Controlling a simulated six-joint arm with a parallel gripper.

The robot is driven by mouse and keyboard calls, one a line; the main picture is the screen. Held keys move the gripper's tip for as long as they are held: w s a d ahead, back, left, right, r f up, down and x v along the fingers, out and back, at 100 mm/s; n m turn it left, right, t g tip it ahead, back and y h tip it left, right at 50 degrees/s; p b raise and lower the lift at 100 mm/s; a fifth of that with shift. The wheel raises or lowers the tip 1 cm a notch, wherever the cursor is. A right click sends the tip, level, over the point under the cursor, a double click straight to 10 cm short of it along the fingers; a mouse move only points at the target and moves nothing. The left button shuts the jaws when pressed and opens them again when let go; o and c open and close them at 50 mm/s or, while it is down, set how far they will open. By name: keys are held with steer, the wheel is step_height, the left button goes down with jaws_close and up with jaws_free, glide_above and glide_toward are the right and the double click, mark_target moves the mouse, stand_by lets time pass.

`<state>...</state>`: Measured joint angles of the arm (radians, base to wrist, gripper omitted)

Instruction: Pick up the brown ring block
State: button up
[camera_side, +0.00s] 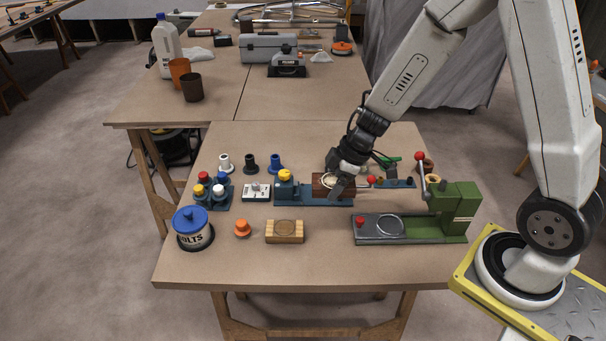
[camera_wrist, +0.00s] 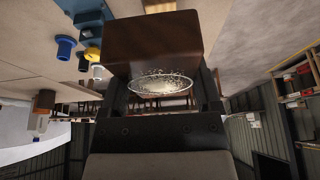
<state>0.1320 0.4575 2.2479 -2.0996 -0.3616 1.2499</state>
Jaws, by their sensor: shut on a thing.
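The brown ring block (camera_side: 321,190) is between the fingers of my gripper (camera_side: 340,181), at the blue fixture (camera_side: 290,198) in the middle of the table. The near finger covers part of it. In the wrist view the brown block (camera_wrist: 165,38) fills the upper middle, with a pale oval ring on its face, and my gripper's dark fingers (camera_wrist: 163,97) are shut on its sides. I cannot tell whether the block touches the fixture or is slightly above it.
A green press (camera_side: 455,210) with a red-knobbed lever stands to the right. The front table strip is clear.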

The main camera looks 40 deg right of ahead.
steer(key=shift+r, duration=1)
